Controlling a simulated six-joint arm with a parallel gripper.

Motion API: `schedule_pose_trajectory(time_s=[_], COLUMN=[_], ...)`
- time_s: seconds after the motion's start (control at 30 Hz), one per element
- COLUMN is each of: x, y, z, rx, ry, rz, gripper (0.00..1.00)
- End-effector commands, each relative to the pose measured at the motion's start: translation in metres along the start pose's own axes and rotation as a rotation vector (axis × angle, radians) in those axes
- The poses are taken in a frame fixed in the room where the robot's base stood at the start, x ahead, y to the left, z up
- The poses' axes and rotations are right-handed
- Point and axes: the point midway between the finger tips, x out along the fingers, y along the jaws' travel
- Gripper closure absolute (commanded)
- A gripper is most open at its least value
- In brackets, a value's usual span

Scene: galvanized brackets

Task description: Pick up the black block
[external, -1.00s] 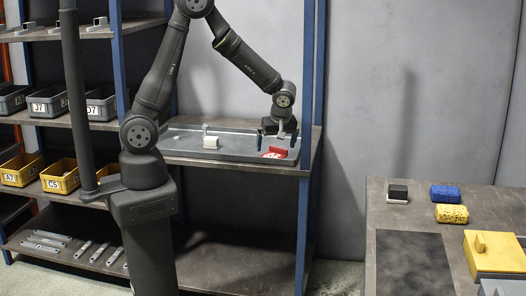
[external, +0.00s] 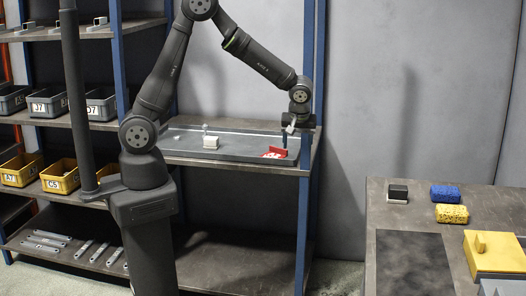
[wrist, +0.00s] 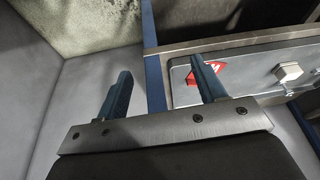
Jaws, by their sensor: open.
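The black block (external: 398,190) lies at the far left of the right-hand table (external: 376,225), with a pale layer showing along its lower part. It does not show in the wrist view. My gripper (external: 291,140) is above the right end of the shelf tray, well left of the block. In the wrist view my gripper (wrist: 160,75) has its two blue fingers wide apart with nothing between them.
A dark mat (external: 412,262) and a yellow piece (external: 494,252) are nearer. A grey tray (external: 235,150) holds a pale block (external: 211,143) and a red-white item (external: 274,153). A blue post (external: 306,200) stands by my gripper.

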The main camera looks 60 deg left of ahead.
Motion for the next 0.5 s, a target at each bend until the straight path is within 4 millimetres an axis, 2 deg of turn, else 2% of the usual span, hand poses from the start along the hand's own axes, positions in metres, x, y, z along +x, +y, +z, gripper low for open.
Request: schedule_pose_trajectory(time_s=[0.03, 0.2, 0.5], x=[-0.010, -0.045, -0.121], y=[0.021, 0.082, 0.172], z=[0.010, 0.043, 0.118], rx=[0.094, 0.432, 1.035], ry=[-0.012, -0.042, -0.026], rz=[0.033, 0.145, 0.378], gripper=[0.36, 0.36, 0.36])
